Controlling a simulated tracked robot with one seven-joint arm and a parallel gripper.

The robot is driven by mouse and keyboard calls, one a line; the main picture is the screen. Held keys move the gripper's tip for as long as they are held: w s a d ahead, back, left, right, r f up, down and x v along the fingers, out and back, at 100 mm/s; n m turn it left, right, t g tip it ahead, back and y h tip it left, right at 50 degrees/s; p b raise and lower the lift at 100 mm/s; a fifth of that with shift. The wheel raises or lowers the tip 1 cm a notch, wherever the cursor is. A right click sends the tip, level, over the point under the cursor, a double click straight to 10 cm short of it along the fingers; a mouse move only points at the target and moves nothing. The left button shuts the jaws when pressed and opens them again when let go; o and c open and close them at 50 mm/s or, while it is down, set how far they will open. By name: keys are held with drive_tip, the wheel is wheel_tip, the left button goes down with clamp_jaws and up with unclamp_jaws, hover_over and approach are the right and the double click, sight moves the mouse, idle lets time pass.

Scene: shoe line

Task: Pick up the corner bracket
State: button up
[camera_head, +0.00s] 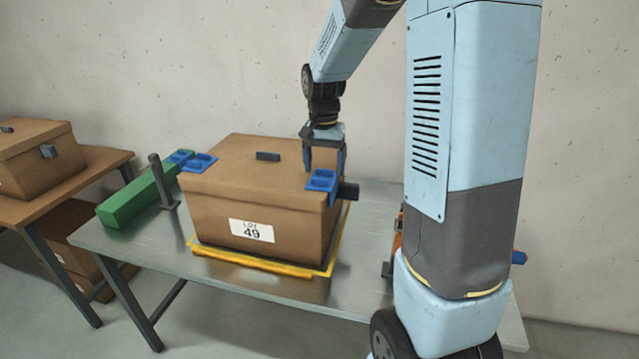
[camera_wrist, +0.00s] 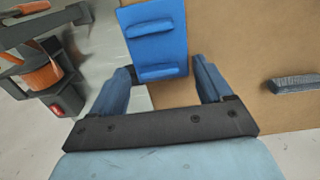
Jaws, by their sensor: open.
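A blue corner bracket (camera_head: 321,181) sits on the right front corner of the brown box lid, with part folded over the side. In the wrist view the blue bracket (camera_wrist: 155,40) lies ahead of and between my fingers, with two raised ribs on it. My gripper (camera_head: 325,168) points down just above this bracket. It is open and empty, with one finger on each side; in the wrist view my gripper (camera_wrist: 164,72) shows the gap. Whether the fingers touch the bracket cannot be told. More blue brackets (camera_head: 199,163) sit at the lid's left edge.
The box (camera_head: 215,217), labelled LOT 49, stands in a yellow frame (camera_head: 262,264) on a metal table (camera_head: 160,247). A green bar (camera_head: 138,197) and post (camera_head: 163,182) stand left. An orange tool (camera_wrist: 40,74) lies nearby.

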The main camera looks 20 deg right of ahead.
drive_tip(key=shift+f, duration=0.35)
drive_tip(key=c, duration=1.2)
drive_tip(key=shift+o, duration=0.2)
drive_tip(key=shift+r, duration=0.15)
